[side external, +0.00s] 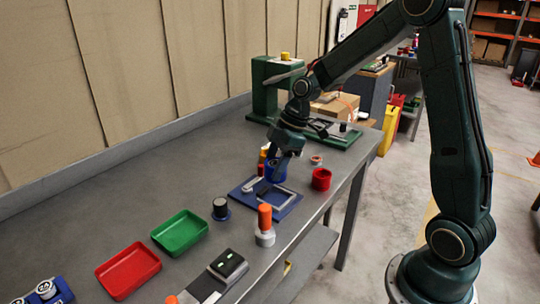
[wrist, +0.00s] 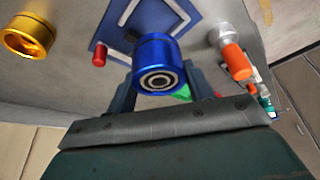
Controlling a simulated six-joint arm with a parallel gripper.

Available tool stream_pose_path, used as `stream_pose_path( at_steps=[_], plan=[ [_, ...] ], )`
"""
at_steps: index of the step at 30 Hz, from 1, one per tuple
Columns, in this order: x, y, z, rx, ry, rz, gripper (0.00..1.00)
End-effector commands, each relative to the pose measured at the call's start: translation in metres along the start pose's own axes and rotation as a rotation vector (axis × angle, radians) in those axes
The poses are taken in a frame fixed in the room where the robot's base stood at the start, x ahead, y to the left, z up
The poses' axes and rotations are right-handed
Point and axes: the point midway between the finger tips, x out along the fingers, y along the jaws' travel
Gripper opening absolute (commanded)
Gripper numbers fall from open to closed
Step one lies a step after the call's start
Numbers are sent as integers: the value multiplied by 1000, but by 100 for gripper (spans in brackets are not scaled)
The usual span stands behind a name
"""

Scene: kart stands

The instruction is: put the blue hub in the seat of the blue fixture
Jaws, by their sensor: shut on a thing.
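The blue hub (wrist: 157,65), a shiny blue cylinder with a bearing-like ringed end, is between my gripper's fingers (wrist: 158,85). My gripper (side external: 280,158) is shut on the hub, which also shows just below the jaws in the side external view (side external: 275,173). The blue fixture (side external: 287,210) is a flat blue plate with pale raised bars, lying on the bench. The hub appears over the plate's back part; its exact height above it cannot be told. In the wrist view the fixture (wrist: 112,30) lies beyond the hub, which hides part of it and its seat.
A red cup (side external: 321,179) stands right of the fixture. A white bottle with an orange top (side external: 265,226) stands just in front. A dark knob (side external: 220,207), green tray (side external: 180,232) and red tray (side external: 128,270) lie left. A gold cup (wrist: 28,36) shows in the wrist view.

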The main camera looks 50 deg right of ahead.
Motion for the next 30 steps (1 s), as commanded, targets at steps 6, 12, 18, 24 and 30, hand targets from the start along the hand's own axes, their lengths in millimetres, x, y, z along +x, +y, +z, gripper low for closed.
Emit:
stream_pose_path(
  at_steps=[6,12,18,24,30],
  plan=[
    [23,0,9,-1,1,1,19],
    [27,1,11,-2,1,2,19],
    [35,0,14,0,1,0,19],
    [56,0,23,1,0,0,19],
    [67,0,27,-1,1,1,19]
  ],
)
